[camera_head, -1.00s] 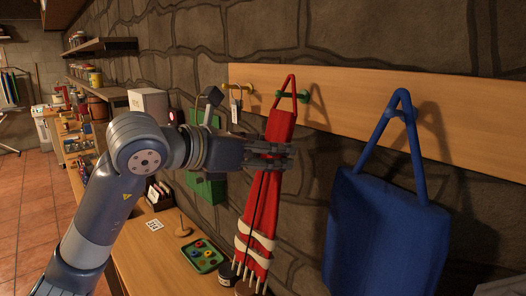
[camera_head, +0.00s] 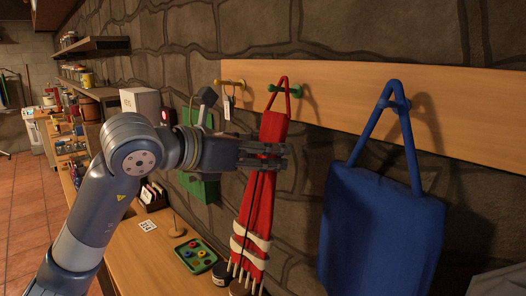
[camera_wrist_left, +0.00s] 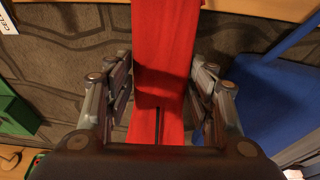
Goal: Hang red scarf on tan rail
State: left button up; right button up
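The red scarf (camera_head: 268,130) hangs upright with white bands and a pale fringe at its lower end. It has a loop at its top. The tan rail (camera_head: 345,101) runs along the wall with a green peg (camera_head: 296,91) on it. The loop is at the green peg, its top a little above it; the peg seems to pass through the loop. The left wrist view shows the scarf (camera_wrist_left: 162,45) between the fingers. My right gripper is in neither view.
A blue bag (camera_head: 375,230) hangs from the rail at right. A yellow peg (camera_head: 230,83) with a tag hangs further left. A bench (camera_head: 155,255) below holds a green tray (camera_head: 196,256) and small items.

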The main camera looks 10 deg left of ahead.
pick_arm(q)
jog(key=o, duration=0.3)
jog(key=shift+o, duration=0.2)
